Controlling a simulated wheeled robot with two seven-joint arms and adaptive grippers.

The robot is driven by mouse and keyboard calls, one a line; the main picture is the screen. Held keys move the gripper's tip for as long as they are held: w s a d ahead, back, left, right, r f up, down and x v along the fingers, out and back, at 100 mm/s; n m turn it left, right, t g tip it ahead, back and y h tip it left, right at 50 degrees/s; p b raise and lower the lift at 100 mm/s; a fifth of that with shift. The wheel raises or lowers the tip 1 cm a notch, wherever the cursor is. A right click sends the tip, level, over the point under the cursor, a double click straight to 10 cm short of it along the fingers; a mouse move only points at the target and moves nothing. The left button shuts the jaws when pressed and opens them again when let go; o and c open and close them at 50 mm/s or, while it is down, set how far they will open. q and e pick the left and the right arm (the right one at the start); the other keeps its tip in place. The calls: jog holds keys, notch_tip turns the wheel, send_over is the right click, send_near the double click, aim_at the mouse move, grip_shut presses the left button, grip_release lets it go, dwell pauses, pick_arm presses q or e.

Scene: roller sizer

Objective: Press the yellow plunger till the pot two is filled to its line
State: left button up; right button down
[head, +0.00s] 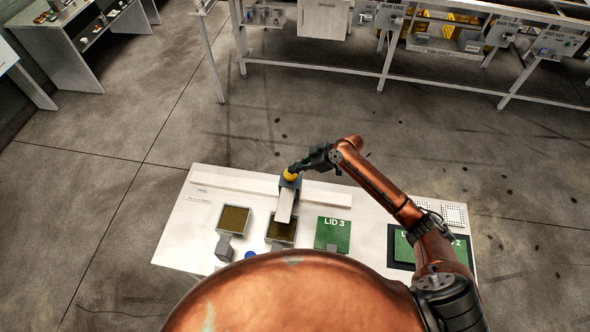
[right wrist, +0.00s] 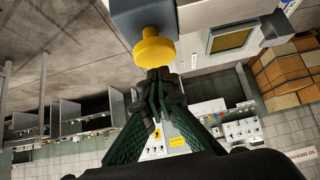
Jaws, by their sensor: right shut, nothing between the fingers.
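The yellow plunger (head: 291,175) sits on a grey dispenser block (head: 287,184) at the back of the white table. It also shows in the right wrist view (right wrist: 154,50). A pale chute (head: 284,206) runs from the block toward a square pot (head: 270,238) with a dark brown fill, partly hidden by the chute. I cannot read its number or see its line. Another square pot (head: 234,220) with brown fill stands to its left. My right gripper (right wrist: 160,76) is shut and empty, its fingertips right at the plunger; contact is hard to tell. My left gripper is out of view.
A long white rail (head: 238,184) lies along the back of the table (head: 172,242). A green LID 3 plate (head: 333,233) lies right of the pots, with more green lids (head: 402,246) beyond. A blue disc (head: 250,254) shows near the front. Benches stand farther back across open floor.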

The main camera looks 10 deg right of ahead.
jog(key=b+v, duration=0.2)
jog(key=v, duration=0.7)
jog(key=shift+d+r, duration=0.3)
dwell(0.5)
